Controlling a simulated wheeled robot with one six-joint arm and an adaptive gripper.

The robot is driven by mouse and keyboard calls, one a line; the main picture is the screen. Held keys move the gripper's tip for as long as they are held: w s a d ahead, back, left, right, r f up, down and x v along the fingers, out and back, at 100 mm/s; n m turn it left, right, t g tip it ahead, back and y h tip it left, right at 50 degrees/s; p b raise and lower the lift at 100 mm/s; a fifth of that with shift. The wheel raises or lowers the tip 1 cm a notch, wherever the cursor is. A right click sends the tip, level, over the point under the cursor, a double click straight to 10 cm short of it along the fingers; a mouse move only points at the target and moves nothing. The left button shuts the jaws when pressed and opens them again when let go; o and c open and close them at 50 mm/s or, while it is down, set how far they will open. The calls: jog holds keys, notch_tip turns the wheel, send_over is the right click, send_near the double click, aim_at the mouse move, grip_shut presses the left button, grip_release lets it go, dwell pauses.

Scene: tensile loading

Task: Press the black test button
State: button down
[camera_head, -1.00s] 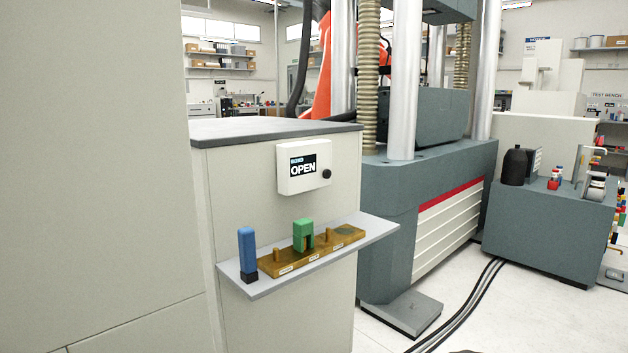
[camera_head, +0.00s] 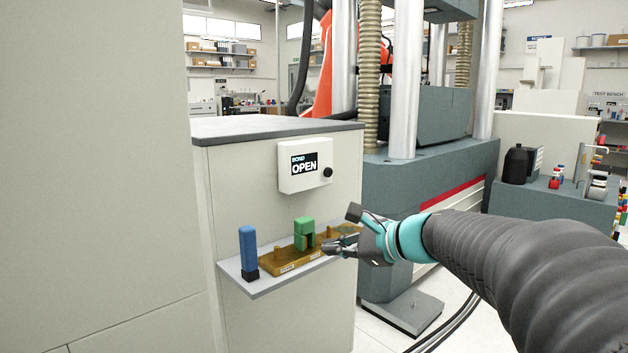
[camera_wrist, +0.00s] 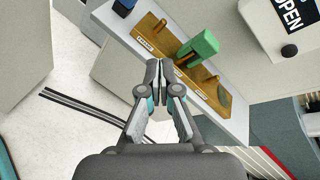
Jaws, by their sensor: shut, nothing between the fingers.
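The black test button (camera_head: 328,172) is a small round knob at the lower right of a white box (camera_head: 290,182) whose display reads OPEN. The box is on the side of the pale cabinet. The button also shows in the wrist view (camera_wrist: 289,51), at the upper right. My gripper (camera_head: 332,248) is shut and empty, in front of the right part of the shelf below the box. It is apart from the button and lower than it. In the wrist view my gripper (camera_wrist: 166,84) points toward the shelf.
A grey shelf (camera_head: 262,289) juts out below the box. It holds a wooden block (camera_head: 290,268) with pegs, a green piece (camera_head: 304,232) and a blue upright piece (camera_head: 248,250). The testing machine (camera_head: 398,190) stands to the right. The space before the box is clear.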

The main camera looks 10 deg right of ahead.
aim_at(329, 173)
jog(key=w+d+r+m+t, duration=0.3)
jog(key=w+d+m, duration=0.2)
jog(key=w+d, duration=0.1)
jog(key=w+d+r+m+t, duration=0.3)
jog(key=w+d+m, duration=0.3)
jog(key=w, duration=0.1)
jog(key=shift+w+t, duration=0.3)
jog(key=shift+w, duration=0.1)
jog(key=shift+w+a, duration=0.1)
jog(key=p+x, duration=0.2)
jog(key=x, duration=1.1)
jog(key=shift+w+a+r, duration=0.15)
jog(key=shift+w+a, duration=0.1)
jog(key=shift+w+a, duration=0.1)
